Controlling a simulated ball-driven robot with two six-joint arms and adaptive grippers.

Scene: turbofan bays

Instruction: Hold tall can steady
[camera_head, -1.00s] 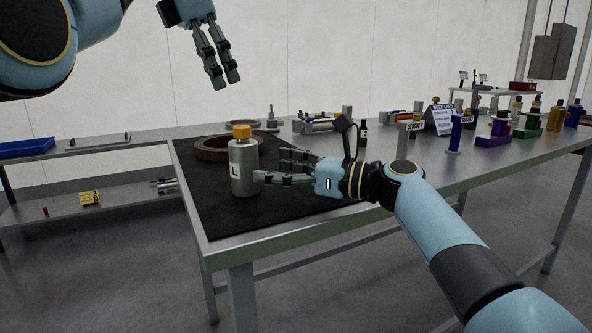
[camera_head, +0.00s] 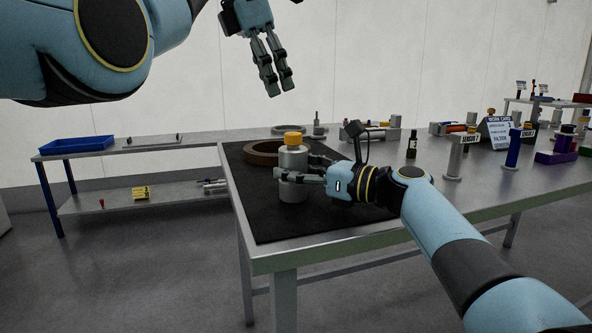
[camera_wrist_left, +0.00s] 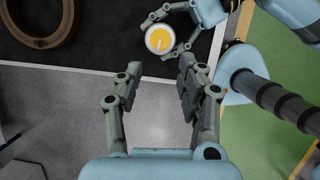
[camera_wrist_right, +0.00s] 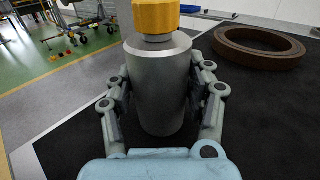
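The tall can (camera_head: 292,183), a grey cylinder with an orange-yellow cap, stands upright on the black mat (camera_head: 275,220). My right gripper (camera_head: 308,168) reaches in from the right, its fingers on either side of the can. In the right wrist view the can (camera_wrist_right: 160,85) sits between the finger pads of my right gripper (camera_wrist_right: 158,90), with very little room at each side; whether both pads press on it is unclear.
A brown ring (camera_head: 262,153) lies on the mat behind the can. The table (camera_head: 340,238) carries a dark bottle (camera_head: 412,146), labelled posts and a work card (camera_head: 495,132) to the right. A blue tray (camera_head: 77,145) is on the far-left bench.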

